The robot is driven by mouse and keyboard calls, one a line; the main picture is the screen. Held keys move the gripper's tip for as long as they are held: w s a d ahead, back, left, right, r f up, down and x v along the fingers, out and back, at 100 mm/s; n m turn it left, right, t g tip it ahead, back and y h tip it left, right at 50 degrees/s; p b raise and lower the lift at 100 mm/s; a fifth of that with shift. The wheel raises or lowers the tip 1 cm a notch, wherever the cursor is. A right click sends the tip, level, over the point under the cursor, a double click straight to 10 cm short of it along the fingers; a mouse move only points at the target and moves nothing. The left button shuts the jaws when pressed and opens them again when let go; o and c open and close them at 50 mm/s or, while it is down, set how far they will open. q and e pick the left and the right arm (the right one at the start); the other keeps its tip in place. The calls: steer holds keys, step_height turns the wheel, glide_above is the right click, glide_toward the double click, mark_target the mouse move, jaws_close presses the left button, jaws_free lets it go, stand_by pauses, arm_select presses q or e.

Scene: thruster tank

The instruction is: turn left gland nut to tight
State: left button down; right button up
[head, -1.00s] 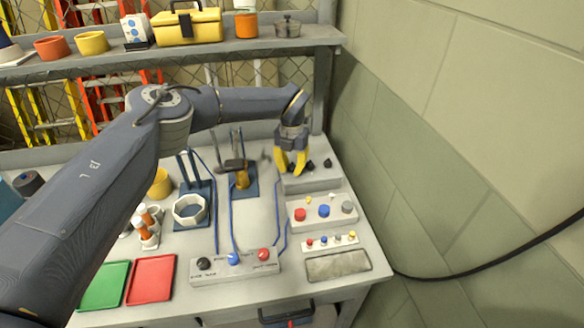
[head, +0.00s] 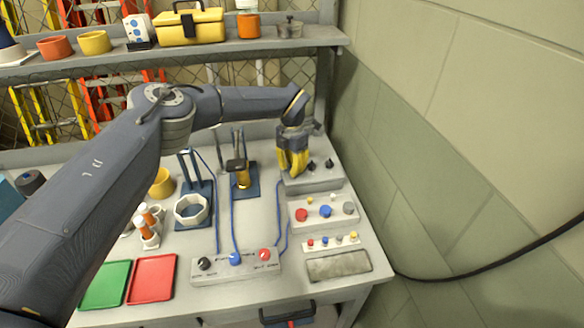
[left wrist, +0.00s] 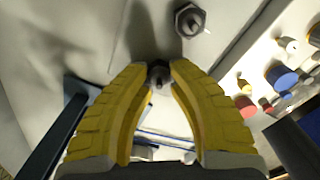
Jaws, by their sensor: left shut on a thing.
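My left gripper (head: 293,170) reaches over the grey block (head: 318,184) at the back right of the bench, fingers pointing down. In the left wrist view its yellow fingertips (left wrist: 158,70) are closed around a small dark nut (left wrist: 158,76), mostly hidden by the fingers. In the head view that nut is behind the fingers. A second dark nut (left wrist: 190,20) stands apart from the fingers, on a pale surface. My right gripper is not in view.
A panel with red, blue and grey knobs (head: 325,211) lies in front of the block, with a smaller button strip (head: 332,242) before it. A blue stand with an amber part (head: 243,177) is to the left. The grey-green wall (head: 440,180) is close on the right.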

arm_select(q)
steer(key=shift+f, duration=0.1)
steer(key=c, duration=1.5)
jaws_free()
step_height(320, 180, up, 12)
steer(key=shift+r, duration=0.1)
